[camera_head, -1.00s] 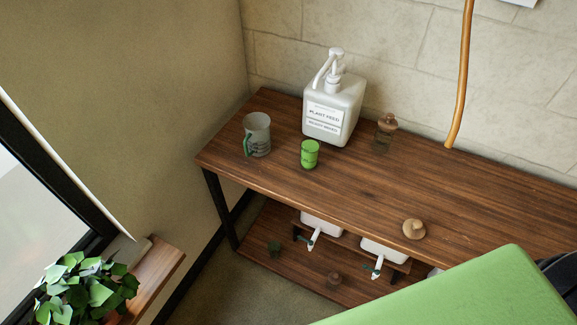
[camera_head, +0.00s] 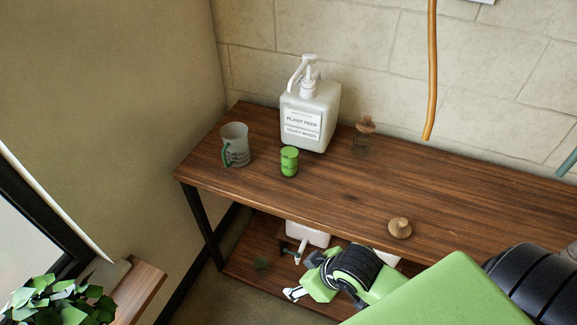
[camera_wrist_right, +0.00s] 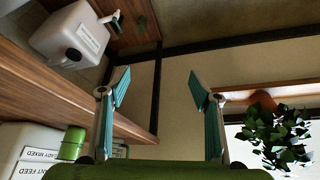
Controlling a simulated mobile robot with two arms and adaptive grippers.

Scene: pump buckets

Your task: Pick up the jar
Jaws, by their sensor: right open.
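A small clear glass jar with a brown lid (camera_head: 363,140) stands on the wooden table (camera_head: 330,195), right of the white pump bottle. A second small jar, dark and partly see-through (camera_head: 262,265), sits on the lower shelf. My right gripper (camera_head: 292,293) comes in from the lower right, in front of the table's front edge and well away from the jar on top. In the right wrist view its two teal fingers (camera_wrist_right: 158,88) are apart with nothing between them. The left gripper is not in view.
The white pump bottle (camera_head: 312,112), green can (camera_head: 289,162) and grey measuring cup (camera_head: 235,145) stand at the table's left. A round wooden lid (camera_head: 399,228) lies near the front edge. White containers (camera_head: 308,234) sit below. A plant (camera_head: 60,300) is lower left.

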